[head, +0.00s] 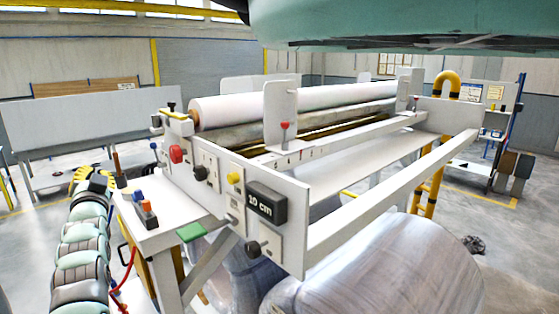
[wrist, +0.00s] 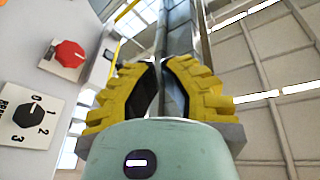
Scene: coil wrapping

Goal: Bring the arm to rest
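My arm stands at the left of the head view, beside the wrapping machine (head: 330,213). My gripper (head: 95,172) has yellow ribbed fingers and is at the top of the arm, left of the machine's control side and apart from it. In the wrist view, my gripper (wrist: 164,66) points upward. Its two fingers are partly open with a narrow gap between the tips, and nothing is held. A grey beam shows behind the gap.
In the wrist view, a panel with a red knob (wrist: 69,53) and a numbered dial (wrist: 27,115) is close on the left. In the head view, a small side table (head: 150,235) with a button box (head: 147,211) stands right of my arm. A large wrapped coil (head: 385,275) lies in front.

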